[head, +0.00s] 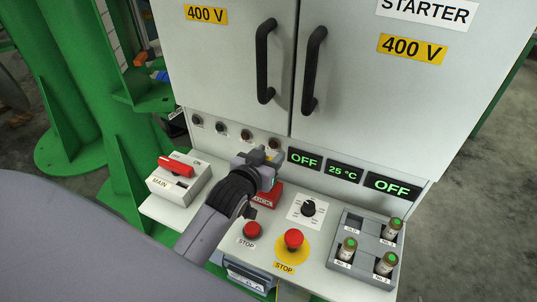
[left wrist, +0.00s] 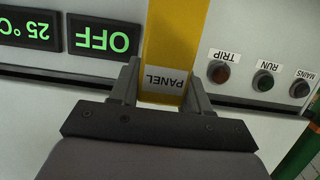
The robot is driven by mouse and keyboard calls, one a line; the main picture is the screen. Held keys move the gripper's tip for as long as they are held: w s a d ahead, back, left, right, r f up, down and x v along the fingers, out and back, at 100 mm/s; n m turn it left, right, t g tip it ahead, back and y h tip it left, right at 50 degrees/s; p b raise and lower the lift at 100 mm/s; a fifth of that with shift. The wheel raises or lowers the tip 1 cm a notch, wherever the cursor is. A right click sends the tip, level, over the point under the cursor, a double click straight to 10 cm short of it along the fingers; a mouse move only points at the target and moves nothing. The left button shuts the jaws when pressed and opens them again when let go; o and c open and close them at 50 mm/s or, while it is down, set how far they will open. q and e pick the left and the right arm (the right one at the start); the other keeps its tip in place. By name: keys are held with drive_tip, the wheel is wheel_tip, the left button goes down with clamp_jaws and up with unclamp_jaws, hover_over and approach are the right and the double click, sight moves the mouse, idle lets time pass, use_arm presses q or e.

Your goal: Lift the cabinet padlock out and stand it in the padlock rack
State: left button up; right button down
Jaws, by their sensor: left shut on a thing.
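My left gripper (head: 262,162) is over the console's back edge, in front of the cabinet (head: 225,75). In the left wrist view the gripper (left wrist: 163,88) is shut on a yellow block (left wrist: 172,40) with a white PANEL label, which looks like the padlock body. Its far end runs out of that view, and in the head view the gripper hides it. A red piece with partly hidden lettering ending in "OCK" (head: 268,196) shows just below the gripper. I cannot make out the padlock rack for certain. My right gripper is not in view.
The console carries a red-handled MAIN switch (head: 176,167), two red STOP buttons (head: 252,230) (head: 293,239), a black knob (head: 308,208) and a grey tray (head: 352,222) with several cylinders. Cabinet handles (head: 265,60) stick out above. A green post (head: 75,80) stands left.

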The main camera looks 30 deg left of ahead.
use_arm(q)
drive_tip(key=shift+f+b, duration=0.65)
drive_tip(key=shift+f, duration=0.55)
drive_tip(key=o, duration=1.2)
drive_tip(key=shift+s, duration=0.1)
drive_tip(key=v, duration=0.7)
